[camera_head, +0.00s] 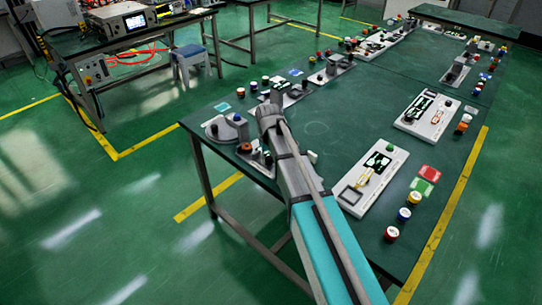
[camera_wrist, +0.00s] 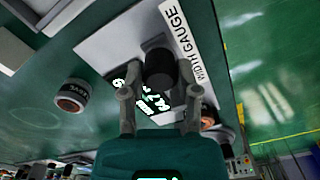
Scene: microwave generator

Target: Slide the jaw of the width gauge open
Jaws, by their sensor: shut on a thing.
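The width gauge (camera_wrist: 103,45) is a pale plate with a white "WIDTH GAUGE" label (camera_wrist: 181,40) along one edge, in the wrist view. A dark round knob (camera_wrist: 159,66) stands up from it. My gripper (camera_wrist: 158,88) has its two grey fingers on either side of the knob and is shut on it. A black panel with lit digits (camera_wrist: 150,104) shows partly between and behind the fingers. The jaw faces and any gap between them are hidden. In the head view my gripper (camera_head: 268,110) is at the near left part of the green table; the arm covers much there.
A small round jar (camera_wrist: 71,95) stands beside the gauge in the wrist view. The green table (camera_head: 325,125) carries several other fixtures, with a white plate (camera_head: 375,175) to the right of my arm. Coloured jars (camera_head: 404,214) stand at the right edge. The table's middle is clear.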

